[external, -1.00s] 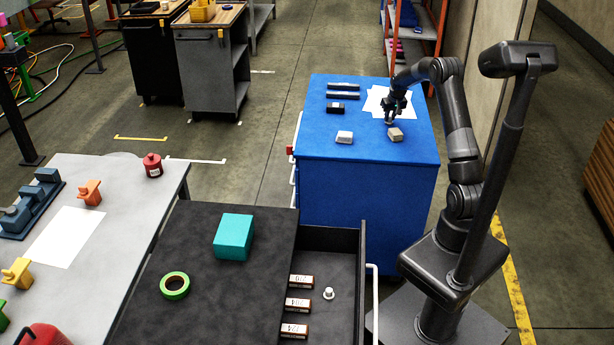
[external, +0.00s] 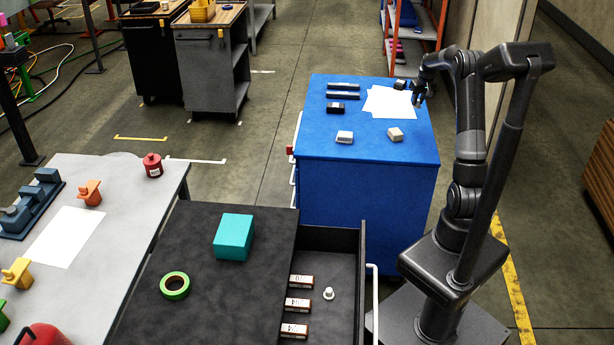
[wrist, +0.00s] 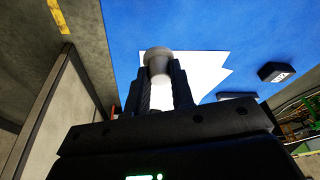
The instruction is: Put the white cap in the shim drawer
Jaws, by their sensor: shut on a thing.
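My gripper (external: 418,98) is above the right edge of the blue cabinet top, beside the white paper. The held cap is too small to make out in the external view. The open shim drawer (external: 346,245) is at the lower middle. It holds several labelled brown-and-white blocks (external: 298,304) and another small white cap-like piece (external: 328,293), standing apart from them.
The blue cabinet top (external: 370,150) bears white paper sheets (external: 388,103), two light blocks (external: 344,137) and several dark pieces (external: 336,108). A teal box (external: 233,237) and green tape roll (external: 174,285) lie on the dark top left of the drawer.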

